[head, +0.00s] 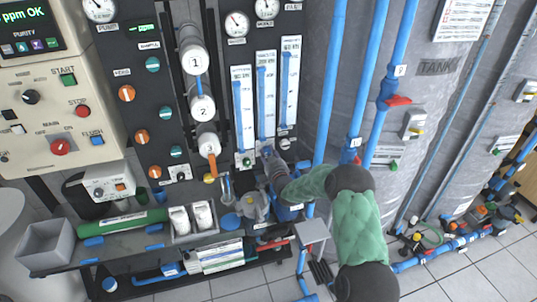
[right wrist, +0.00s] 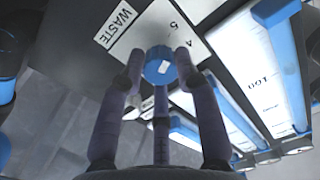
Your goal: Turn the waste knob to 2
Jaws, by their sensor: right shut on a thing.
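The waste knob (right wrist: 157,70) is a small round blue knob with a light mark on its face, in the right wrist view. It sits on a dark panel beside a white label (right wrist: 124,30) reading WASTE, with the digits 5 and 4 visible. My right gripper (right wrist: 160,84) has its fingers closed around the knob. In the head view my right gripper (head: 270,160) reaches the panel below the middle flow meter, and the knob is mostly hidden there. The rest of the dial is hidden behind the knob and fingers. My left gripper is out of view.
Tall flow meters (head: 243,110) stand just above my right gripper. Blue vertical pipes (head: 331,85) rise right of it, with a red-handled valve (head: 396,101). A pump (head: 253,206) and blue fittings lie below. A control box (head: 50,110) stands at left.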

